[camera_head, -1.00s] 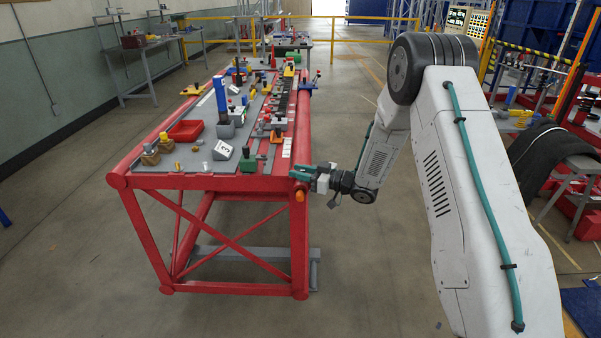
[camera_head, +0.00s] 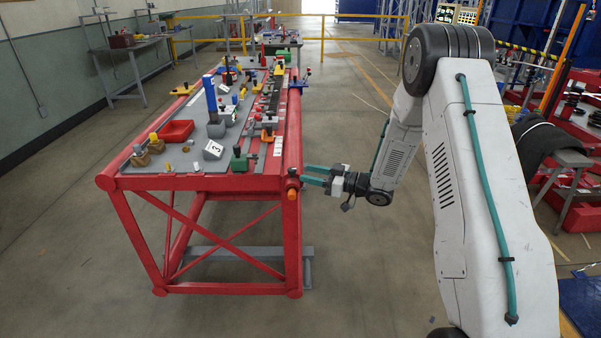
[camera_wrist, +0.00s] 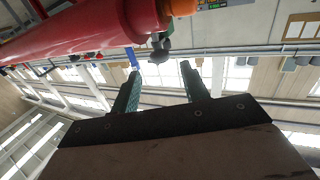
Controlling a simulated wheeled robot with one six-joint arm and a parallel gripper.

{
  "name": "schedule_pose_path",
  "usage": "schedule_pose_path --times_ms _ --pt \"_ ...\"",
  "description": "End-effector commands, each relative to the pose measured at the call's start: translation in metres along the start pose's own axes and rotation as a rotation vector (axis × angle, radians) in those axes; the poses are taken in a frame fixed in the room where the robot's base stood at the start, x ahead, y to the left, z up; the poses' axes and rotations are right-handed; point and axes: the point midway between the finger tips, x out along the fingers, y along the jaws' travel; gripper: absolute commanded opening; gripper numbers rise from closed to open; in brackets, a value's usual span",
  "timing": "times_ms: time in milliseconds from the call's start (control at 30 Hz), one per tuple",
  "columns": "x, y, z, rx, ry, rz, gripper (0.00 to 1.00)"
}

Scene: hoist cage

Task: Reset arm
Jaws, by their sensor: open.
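My gripper (camera_head: 314,175) has teal fingers and is at the right front corner of the red work table (camera_head: 190,182), about level with its top rail. In the head view the fingers point left, toward the corner post. In the wrist view my gripper (camera_wrist: 158,88) is open, its two fingers apart with nothing between them. The red rail (camera_wrist: 85,30) fills the upper left of that view, with its rounded end close beyond the fingers. An orange knob (camera_head: 292,194) sits on the corner post just below the fingers. I cannot tell whether the fingers touch the table.
The table carries a red tray (camera_head: 176,131), a blue upright block (camera_head: 210,95), a block marked 3 (camera_head: 212,150) and several small fixtures. Floor around the table front is clear.

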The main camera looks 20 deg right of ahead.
Motion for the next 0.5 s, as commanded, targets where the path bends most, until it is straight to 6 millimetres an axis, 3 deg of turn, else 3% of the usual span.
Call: schedule_pose_path --times_ms 133,500 --pt "-0.0094 0.0000 -0.0001 0.000 0.000 0.000 0.45" --pt "-0.0099 -0.0002 0.0001 0.000 0.000 0.000 0.45"
